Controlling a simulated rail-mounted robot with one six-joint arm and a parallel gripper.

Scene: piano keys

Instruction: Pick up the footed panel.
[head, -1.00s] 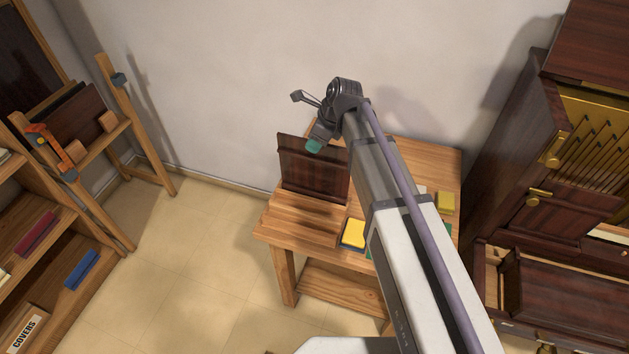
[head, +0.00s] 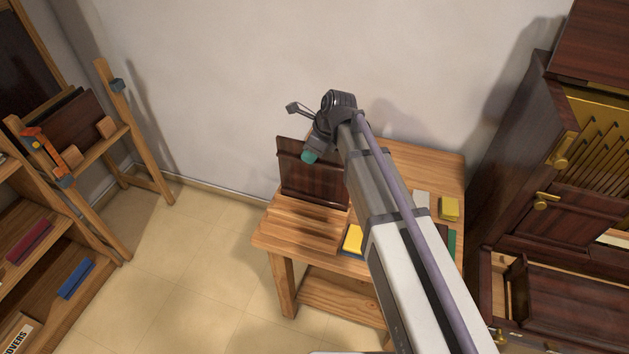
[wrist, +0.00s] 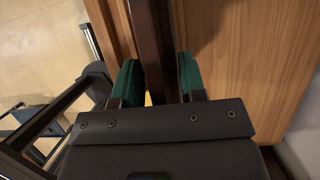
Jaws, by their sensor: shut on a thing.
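The footed panel (head: 312,175) is a dark brown wooden board standing upright at the left end of the wooden table in the head view. Its lower edge is at the tabletop; I cannot tell whether it touches. My gripper (head: 308,156) is at the panel's upper edge, its green fingertip on the near face. In the wrist view the panel (wrist: 151,45) runs as a dark strip between the two green finger pads of my gripper (wrist: 157,80), which are shut on it.
The table (head: 300,225) holds a yellow block (head: 352,239), another yellow block (head: 449,208) and a grey piece (head: 421,199). A dark cabinet (head: 545,215) with an open drawer stands right. A wooden shelf rack (head: 45,235) stands left. The floor between rack and table is clear.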

